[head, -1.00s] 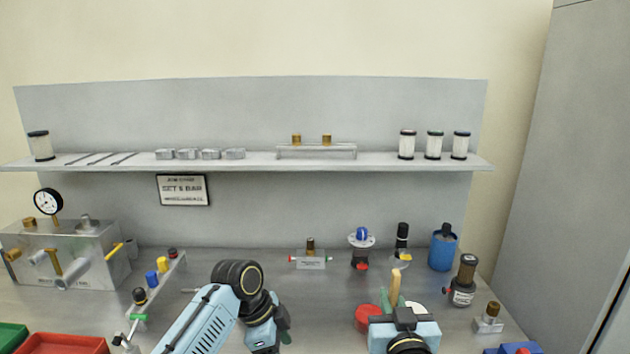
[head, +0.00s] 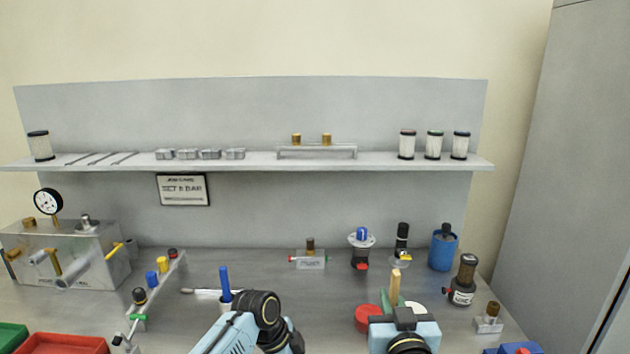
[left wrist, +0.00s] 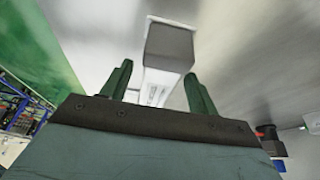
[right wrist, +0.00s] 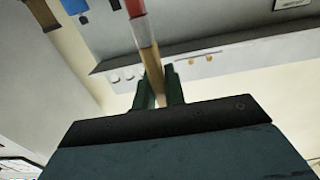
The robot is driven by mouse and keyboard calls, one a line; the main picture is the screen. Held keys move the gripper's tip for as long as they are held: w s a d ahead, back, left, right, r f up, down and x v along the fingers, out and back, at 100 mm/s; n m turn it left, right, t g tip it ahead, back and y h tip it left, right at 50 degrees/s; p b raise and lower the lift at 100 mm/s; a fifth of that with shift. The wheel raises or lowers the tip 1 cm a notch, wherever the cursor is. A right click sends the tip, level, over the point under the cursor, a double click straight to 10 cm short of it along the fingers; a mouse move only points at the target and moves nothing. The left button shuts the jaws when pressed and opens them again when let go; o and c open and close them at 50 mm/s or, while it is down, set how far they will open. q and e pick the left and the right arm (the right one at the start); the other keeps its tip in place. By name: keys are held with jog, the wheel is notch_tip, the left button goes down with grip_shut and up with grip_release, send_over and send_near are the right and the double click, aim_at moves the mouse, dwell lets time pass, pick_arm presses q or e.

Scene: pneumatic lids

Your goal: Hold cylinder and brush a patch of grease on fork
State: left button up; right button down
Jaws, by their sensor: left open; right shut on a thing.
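My right gripper (right wrist: 160,90) is shut on a brush (right wrist: 145,50) with a wooden handle, a pale ferrule and a reddish end. In the head view the tan handle (head: 395,288) rises above my right gripper, near a red round tin (head: 367,317) that may hold grease. My left gripper (left wrist: 158,90) is open. In the left wrist view a pale grey block-like part (left wrist: 168,45) shows ahead of and between its fingers, apparently apart from them; I cannot tell whether it is the cylinder. In the head view my left arm hides the fingers. I cannot identify the fork.
A red tray (head: 60,344) is front left. The shelf (head: 260,163) spans the wall above.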

pick_arm(q)
jog(key=shift+p, duration=0.3)
jog(key=shift+c, duration=0.3)
dwell(0.3)
jog(key=shift+r, duration=0.1)
jog(key=c, duration=0.9)
jog(key=shift+s+f, duration=0.15)
jog(key=shift+f, duration=0.3)
